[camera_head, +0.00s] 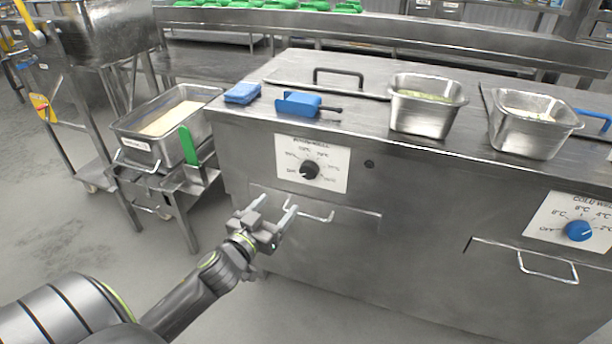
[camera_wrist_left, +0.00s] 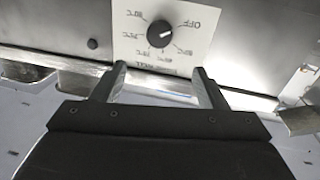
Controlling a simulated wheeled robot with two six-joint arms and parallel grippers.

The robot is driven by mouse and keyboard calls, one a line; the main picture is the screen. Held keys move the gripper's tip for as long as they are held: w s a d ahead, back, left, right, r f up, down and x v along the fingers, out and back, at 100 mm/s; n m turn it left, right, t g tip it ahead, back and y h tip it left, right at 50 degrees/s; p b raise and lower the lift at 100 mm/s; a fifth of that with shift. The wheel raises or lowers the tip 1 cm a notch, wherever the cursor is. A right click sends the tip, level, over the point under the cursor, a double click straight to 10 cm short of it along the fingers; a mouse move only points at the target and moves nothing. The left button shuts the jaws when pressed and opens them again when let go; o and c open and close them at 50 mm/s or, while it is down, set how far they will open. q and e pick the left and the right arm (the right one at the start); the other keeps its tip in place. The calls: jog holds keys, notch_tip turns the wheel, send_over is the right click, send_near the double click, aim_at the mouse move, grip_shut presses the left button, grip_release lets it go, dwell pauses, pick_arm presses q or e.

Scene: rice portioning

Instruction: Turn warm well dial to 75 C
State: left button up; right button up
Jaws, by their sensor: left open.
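The warm well dial (camera_head: 309,169) is a black knob on a white label plate (camera_head: 338,156) on the front of the steel counter. Temperature marks and OFF ring the knob; I cannot read its exact setting. In the left wrist view the black knob (camera_wrist_left: 160,34) shows upside down near the top, beyond the fingertips, with a pale pointer line on it. My left gripper (camera_head: 274,209) is open and empty, below and left of the dial and apart from it. Its two fingers (camera_wrist_left: 161,72) also show in the wrist view. My right gripper is not in view.
A drawer handle (camera_head: 316,217) sticks out just below the dial. A blue cold well dial (camera_head: 579,231) is at the right. Steel pans (camera_head: 427,117) (camera_head: 530,137) and blue items (camera_head: 298,104) stand on top. A rice pan (camera_head: 150,149) is on the left stand.

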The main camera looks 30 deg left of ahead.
aim_at(307, 173)
pick_arm(q)
jog(key=w, duration=0.9)
jog(key=w+a, duration=0.1)
jog(key=w, duration=0.3)
jog(key=shift+w, duration=0.25)
jog(key=c, duration=1)
